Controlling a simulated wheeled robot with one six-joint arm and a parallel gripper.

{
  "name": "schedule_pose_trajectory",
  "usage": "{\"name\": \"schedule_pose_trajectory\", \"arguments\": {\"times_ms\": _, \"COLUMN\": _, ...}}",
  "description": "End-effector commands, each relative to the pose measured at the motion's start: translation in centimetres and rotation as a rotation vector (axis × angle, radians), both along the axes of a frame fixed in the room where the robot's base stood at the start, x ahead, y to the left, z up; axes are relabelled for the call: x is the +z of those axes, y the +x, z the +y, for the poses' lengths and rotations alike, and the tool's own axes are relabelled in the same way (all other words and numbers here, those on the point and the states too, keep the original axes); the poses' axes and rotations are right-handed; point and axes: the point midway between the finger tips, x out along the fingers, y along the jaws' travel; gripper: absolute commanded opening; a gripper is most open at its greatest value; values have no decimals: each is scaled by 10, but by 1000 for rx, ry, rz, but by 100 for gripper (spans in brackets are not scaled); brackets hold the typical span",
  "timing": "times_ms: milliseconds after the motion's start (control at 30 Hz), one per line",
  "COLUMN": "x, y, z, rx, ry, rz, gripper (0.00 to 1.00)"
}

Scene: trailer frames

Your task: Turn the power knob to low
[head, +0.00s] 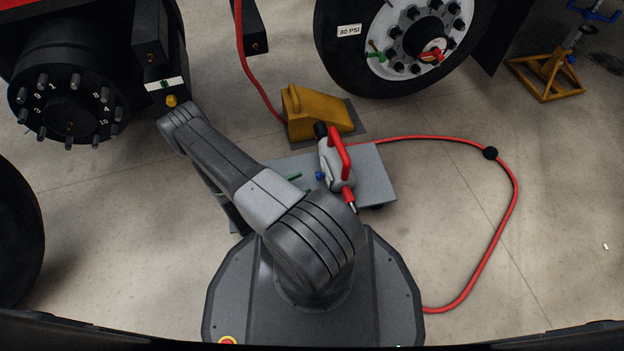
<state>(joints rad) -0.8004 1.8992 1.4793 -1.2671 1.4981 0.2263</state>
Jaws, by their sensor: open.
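A grey impact wrench (334,176) with a red handle (342,152) lies on a small grey platform (376,180) in the head view. A small blue part (320,176) sticks out at its left side, and a dark round part (320,130) is at its far end. I cannot tell which of these is the power knob, and no setting marks are readable. My arm reaches up and left from my base, left of the wrench. My gripper is not visible; it seems hidden below or behind my arm.
A red hose (513,200) loops over the floor at the right. A yellow wheel chock (308,113) stands behind the platform. A wheel hub (66,116) is at left, a tyre (345,66) at the back, and a yellow jack stand (546,76) at back right. Green parts lie on the platform.

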Motion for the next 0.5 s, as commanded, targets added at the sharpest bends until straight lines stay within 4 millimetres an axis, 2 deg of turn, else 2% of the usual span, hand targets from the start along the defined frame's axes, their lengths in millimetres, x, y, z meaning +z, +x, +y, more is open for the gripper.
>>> {"name": "schedule_pose_trajectory", "arguments": {"times_ms": 200, "x": -1, "y": 13, "z": -26, "rx": -4, "ry": -1, "rz": 0, "gripper": 51}}
{"name": "schedule_pose_trajectory", "arguments": {"times_ms": 500, "x": 0, "y": 23, "z": -44, "rx": -2, "ry": 0, "rz": 1, "gripper": 51}}
